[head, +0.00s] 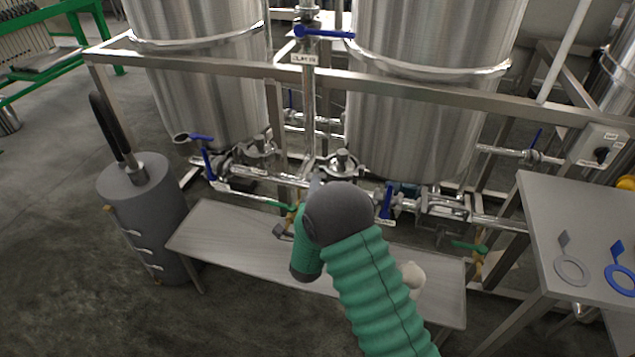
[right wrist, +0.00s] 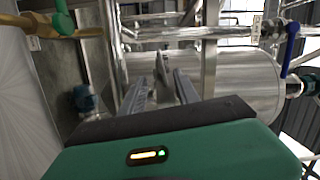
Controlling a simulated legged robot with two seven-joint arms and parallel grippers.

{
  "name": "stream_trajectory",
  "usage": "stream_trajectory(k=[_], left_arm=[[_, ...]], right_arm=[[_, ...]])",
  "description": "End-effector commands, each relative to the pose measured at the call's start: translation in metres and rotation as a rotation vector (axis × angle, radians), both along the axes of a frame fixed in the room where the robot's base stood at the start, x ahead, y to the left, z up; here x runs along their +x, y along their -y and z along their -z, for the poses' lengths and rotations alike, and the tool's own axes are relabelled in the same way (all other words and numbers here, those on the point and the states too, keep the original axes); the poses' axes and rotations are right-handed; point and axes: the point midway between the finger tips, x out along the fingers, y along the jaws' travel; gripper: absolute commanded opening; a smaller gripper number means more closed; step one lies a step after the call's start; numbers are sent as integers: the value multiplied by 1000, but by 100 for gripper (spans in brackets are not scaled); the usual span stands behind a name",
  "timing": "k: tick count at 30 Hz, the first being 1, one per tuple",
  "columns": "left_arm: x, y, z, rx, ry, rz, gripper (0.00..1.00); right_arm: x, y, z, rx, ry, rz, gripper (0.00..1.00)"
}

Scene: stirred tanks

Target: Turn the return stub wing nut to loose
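My right arm reaches forward in the head view, and its grey wrist joint hides most of the right gripper and the pipework behind it. In the right wrist view my right gripper (right wrist: 161,84) is open, with its two grey fingers apart. A small upright metal piece (right wrist: 162,66), possibly the wing nut, shows between the fingers. I cannot tell whether either finger touches it. In the head view a clamped pipe fitting (head: 342,161) sits just beyond my wrist under the right tank. No label for the return stub is readable. My left gripper is not in view.
Two steel tanks (head: 432,125) stand behind a frame rail (head: 420,91). Blue-handled valves (head: 387,203) sit along the low pipes. A low bench (head: 225,238) lies below, a grey cylinder (head: 147,215) stands left, and a table (head: 548,215) with flat ring-shaped pieces stands right.

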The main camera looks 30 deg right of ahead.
Motion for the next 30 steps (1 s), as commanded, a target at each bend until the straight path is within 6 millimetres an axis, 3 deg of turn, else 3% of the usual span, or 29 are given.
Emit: stream_trajectory(k=[6, 15, 24, 30], left_arm=[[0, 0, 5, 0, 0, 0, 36], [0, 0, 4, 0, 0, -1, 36], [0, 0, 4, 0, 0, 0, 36], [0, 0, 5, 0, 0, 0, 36]], right_arm=[[27, 18, -1, -4, 2, -2, 37], [31, 23, 0, 0, -1, -3, 37], [31, 23, 0, -1, -2, -3, 1], [31, 22, 1, 1, -4, -3, 0]])
